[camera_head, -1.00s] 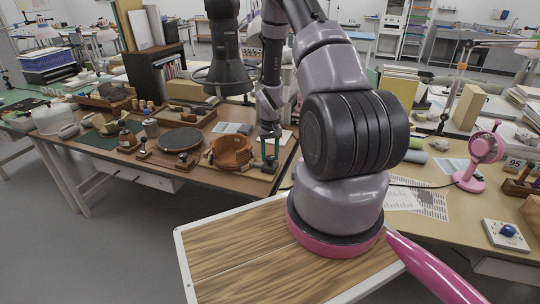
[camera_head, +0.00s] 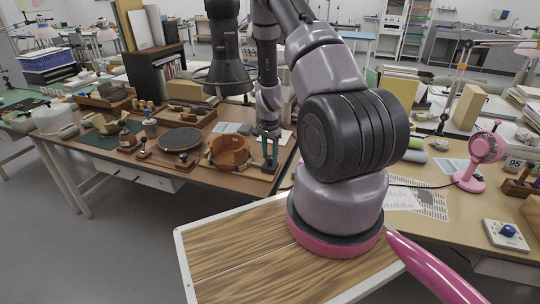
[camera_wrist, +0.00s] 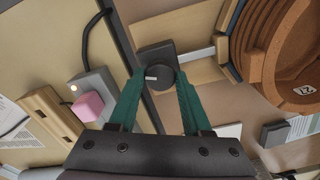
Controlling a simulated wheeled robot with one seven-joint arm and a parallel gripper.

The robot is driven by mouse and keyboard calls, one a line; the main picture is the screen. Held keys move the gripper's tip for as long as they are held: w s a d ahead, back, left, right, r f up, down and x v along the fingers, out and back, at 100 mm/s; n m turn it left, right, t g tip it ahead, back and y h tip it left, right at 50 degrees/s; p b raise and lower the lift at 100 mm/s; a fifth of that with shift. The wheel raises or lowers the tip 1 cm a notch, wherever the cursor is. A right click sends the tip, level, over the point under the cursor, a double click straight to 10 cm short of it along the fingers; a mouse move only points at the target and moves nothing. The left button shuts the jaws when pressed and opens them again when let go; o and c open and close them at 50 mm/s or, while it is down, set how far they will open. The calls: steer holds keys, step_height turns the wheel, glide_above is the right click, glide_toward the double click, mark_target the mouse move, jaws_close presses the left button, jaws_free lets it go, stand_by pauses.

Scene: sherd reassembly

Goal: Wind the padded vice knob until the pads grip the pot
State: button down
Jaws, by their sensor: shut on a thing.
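The orange-brown pot (camera_head: 240,143) stands near the front edge of the workbench, left of my gripper. In the wrist view its open, ridged inside (camera_wrist: 281,62) fills the upper right, with a small marked white label on it. The dark padded vice knob (camera_wrist: 157,66) has a white mark on its face and sits at the end of the vice bar (camera_wrist: 197,56). My gripper (camera_wrist: 158,78), with teal fingers, is shut on the knob, one finger at each side. A dark curved pad (camera_wrist: 235,57) lies by the pot's left side; whether it touches is unclear.
A dark round turntable (camera_head: 180,139) stands left of the pot. A grey box with a pink block (camera_wrist: 90,104) and a black cable lies left of my gripper in the wrist view. Small tools and trays crowd the bench behind.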

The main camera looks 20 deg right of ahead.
mark_target(270, 157)
steer(key=m, duration=0.5)
steer(key=shift+m, duration=0.3)
stand_by(0.4)
steer(key=shift+c, duration=1.7)
jaws_free()
steer(key=shift+r, duration=0.1)
step_height(270, 157, up, 11)
steer(key=shift+f, duration=0.2)
